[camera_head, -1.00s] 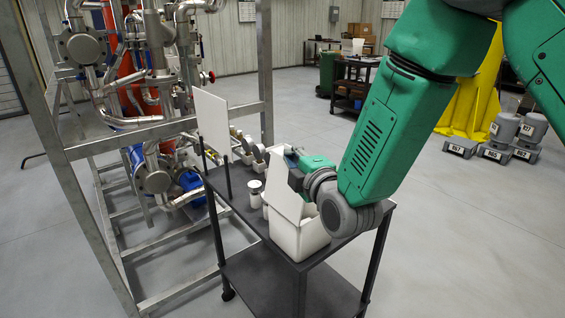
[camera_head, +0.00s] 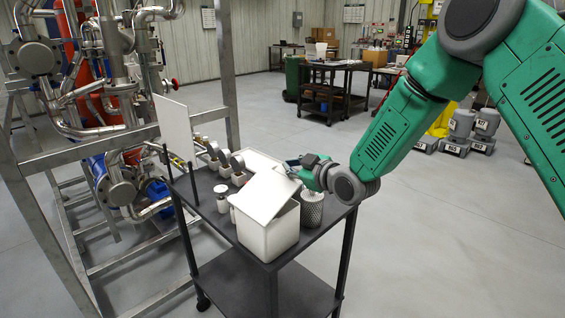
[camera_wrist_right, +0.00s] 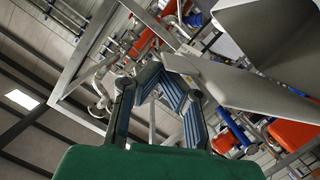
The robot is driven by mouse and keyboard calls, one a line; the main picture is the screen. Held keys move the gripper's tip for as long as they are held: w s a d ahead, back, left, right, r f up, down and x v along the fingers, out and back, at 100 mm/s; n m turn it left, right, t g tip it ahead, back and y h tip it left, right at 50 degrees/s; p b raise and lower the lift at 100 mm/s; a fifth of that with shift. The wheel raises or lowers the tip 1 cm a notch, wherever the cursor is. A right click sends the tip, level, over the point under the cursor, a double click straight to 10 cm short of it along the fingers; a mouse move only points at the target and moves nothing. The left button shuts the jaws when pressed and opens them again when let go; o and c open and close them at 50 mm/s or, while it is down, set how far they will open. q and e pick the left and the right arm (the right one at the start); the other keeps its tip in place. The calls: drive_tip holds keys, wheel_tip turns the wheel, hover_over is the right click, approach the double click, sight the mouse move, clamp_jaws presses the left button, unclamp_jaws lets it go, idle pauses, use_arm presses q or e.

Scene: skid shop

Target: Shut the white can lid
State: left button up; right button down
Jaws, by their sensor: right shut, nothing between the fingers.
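The white can (camera_head: 268,238) is a square white bin near the front of the dark cart. My right gripper (camera_head: 294,166) is behind the lid's raised edge, shut and empty. In the right wrist view, the gripper fingers (camera_wrist_right: 165,92) show close to a pale flat panel (camera_wrist_right: 235,85), which looks like the lid. I cannot tell whether they touch it. My left gripper is not in view.
The dark cart (camera_head: 215,225) also holds a grey textured cylinder (camera_head: 312,208) right of the can, small white jars (camera_head: 221,197) to its left and round gauges (camera_head: 237,162) behind. A white panel (camera_head: 173,127) stands at the cart's left. A metal pipe frame (camera_head: 75,147) is beyond it.

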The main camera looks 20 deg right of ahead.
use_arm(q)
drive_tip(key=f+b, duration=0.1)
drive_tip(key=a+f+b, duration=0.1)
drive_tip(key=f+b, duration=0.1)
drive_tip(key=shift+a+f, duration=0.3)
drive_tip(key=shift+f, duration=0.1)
use_arm(e)
drive_tip(key=f+m, duration=0.1)
drive_tip(key=f, duration=0.1)
drive_tip(key=f+m+y, duration=0.1)
drive_tip(key=f, duration=0.2)
drive_tip(key=w+d+f+m, duration=0.1)
drive_tip(key=f, duration=0.1)
drive_tip(key=shift+f+g, duration=0.3)
drive_tip(key=shift+g, duration=0.1)
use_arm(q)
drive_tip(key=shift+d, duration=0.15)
use_arm(e)
drive_tip(key=shift+d, duration=0.1)
